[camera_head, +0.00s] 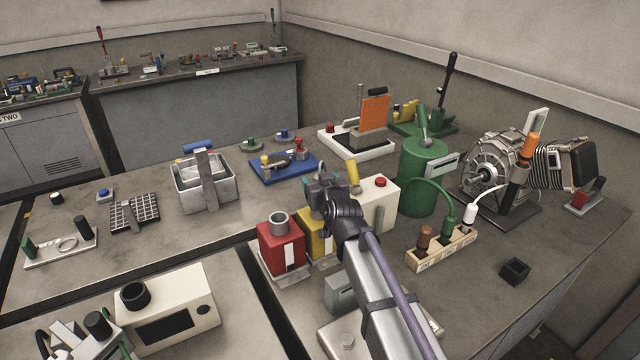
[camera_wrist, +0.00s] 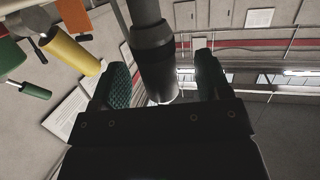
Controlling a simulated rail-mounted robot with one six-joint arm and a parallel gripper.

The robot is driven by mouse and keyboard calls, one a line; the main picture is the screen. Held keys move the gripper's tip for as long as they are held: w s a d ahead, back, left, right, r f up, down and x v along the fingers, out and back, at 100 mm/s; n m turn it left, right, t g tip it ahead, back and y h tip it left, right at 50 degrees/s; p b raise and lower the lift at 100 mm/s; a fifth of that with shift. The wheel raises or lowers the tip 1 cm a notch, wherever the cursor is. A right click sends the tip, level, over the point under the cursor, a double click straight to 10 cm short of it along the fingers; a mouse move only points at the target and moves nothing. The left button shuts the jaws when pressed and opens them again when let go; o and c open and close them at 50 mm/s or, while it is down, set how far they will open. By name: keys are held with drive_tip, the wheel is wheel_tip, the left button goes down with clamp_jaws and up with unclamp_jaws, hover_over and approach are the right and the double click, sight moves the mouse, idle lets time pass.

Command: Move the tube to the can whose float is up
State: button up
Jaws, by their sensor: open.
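A red can (camera_head: 281,248) with a round grey neck and a pale front strip stands on the near part of the bench. A yellow can (camera_head: 316,240), also with a pale strip, is just right of it, partly hidden by my gripper. I cannot make out a float on either can. My gripper (camera_head: 323,186) is above and behind the yellow can. In the wrist view its two open fingers (camera_wrist: 160,85) stand either side of a dark grey cylinder (camera_wrist: 152,50), possibly the tube. I cannot tell whether they touch it; its lower end is hidden.
A cream box (camera_head: 376,216) with a red button stands close right of my gripper. Behind it is a green drum (camera_head: 423,170). A socket block (camera_head: 441,248) with plugs lies front right. A grey metal bin (camera_head: 206,188) stands left. Bare bench lies left of the red can.

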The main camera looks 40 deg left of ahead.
drive_tip(key=shift+d, duration=0.1)
drive_tip(key=p+v, duration=0.2)
drive_tip(key=v, duration=0.9)
drive_tip(key=w+d+m+t+h, duration=0.3)
drive_tip(key=w+d, duration=0.8)
drive_tip(key=d, duration=0.2)
drive_tip(key=w+d+f+m+h, duration=0.1)
drive_tip(key=w+d+f+h, duration=0.1)
drive_tip(key=d, duration=0.9)
drive_tip(key=w+d+f+m+h, duration=0.2)
drive_tip(key=d+f+h, duration=0.1)
drive_tip(key=d, duration=0.7)
drive_tip(key=s+d+f+m+g+h, duration=0.1)
drive_tip(key=s+d+f+g+h, duration=0.15)
drive_tip(key=d, duration=0.55)
drive_tip(key=s+d+f+m+g+h, duration=0.1)
drive_tip(key=s+d+f+m+g, duration=0.2)
drive_tip(key=d, duration=0.5)
drive_tip(key=s+d+f+g, duration=0.1)
drive_tip(key=s+d+g, duration=0.1)
drive_tip(key=s, duration=0.4)
drive_tip(key=s+d+f+g+h, duration=0.1)
drive_tip(key=s+d+f+g, duration=0.1)
drive_tip(key=s+g, duration=0.2)
drive_tip(key=s, duration=0.3)
drive_tip(key=shift+f+m+g, duration=0.15)
drive_tip(key=shift+m+g, duration=0.2)
drive_tip(key=shift+m, duration=0.05)
